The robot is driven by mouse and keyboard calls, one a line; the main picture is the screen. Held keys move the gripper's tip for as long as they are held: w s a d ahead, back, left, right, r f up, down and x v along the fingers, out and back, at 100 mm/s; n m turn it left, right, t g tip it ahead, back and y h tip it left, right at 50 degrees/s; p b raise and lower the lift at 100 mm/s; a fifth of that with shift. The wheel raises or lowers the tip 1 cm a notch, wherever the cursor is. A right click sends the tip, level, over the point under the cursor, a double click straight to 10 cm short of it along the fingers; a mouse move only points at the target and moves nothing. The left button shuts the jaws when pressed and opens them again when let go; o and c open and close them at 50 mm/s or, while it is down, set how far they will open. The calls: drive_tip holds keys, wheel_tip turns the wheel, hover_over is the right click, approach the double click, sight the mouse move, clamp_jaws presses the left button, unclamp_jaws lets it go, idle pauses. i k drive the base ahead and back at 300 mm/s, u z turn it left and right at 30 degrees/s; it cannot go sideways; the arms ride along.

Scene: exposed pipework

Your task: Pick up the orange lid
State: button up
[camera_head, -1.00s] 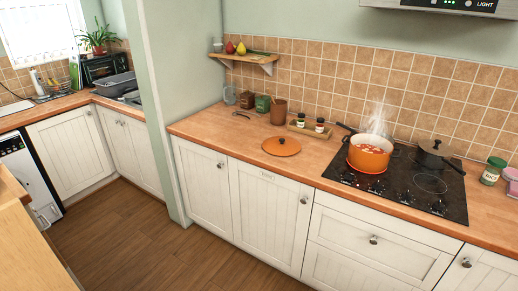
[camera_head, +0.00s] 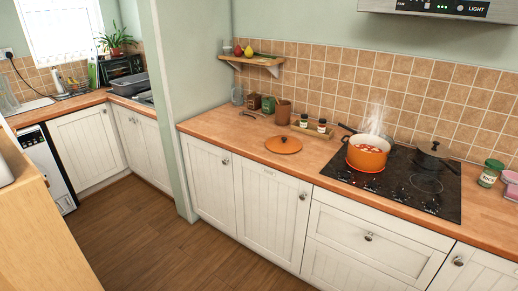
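The orange lid (camera_head: 283,146) lies flat on the wooden counter (camera_head: 228,129), knob up. It is left of the black hob (camera_head: 395,183) and in front of a small wooden tray. An orange pot (camera_head: 367,155) of the same colour stands uncovered on the hob, steaming, with red contents. My gripper is not in view.
A tray with two jars (camera_head: 321,126) and a brown cup (camera_head: 284,112) stand behind the lid. A dark lidded pot (camera_head: 433,155) is on the hob. A wall shelf (camera_head: 252,60) hangs above. A wooden surface (camera_head: 45,220) is at lower left. Open floor (camera_head: 150,245) lies before the cabinets.

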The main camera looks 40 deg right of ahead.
sight(277, 144)
drive_tip(key=z, duration=0.5)
drive_tip(key=k, duration=0.15)
drive_tip(key=u, duration=1.9)
drive_tip(key=k, duration=0.9)
drive_tip(key=z, duration=0.95)
drive_tip(key=k, duration=0.6)
drive_tip(key=z, duration=0.85)
drive_tip(key=i, duration=0.65)
drive_tip(key=z, duration=0.05)
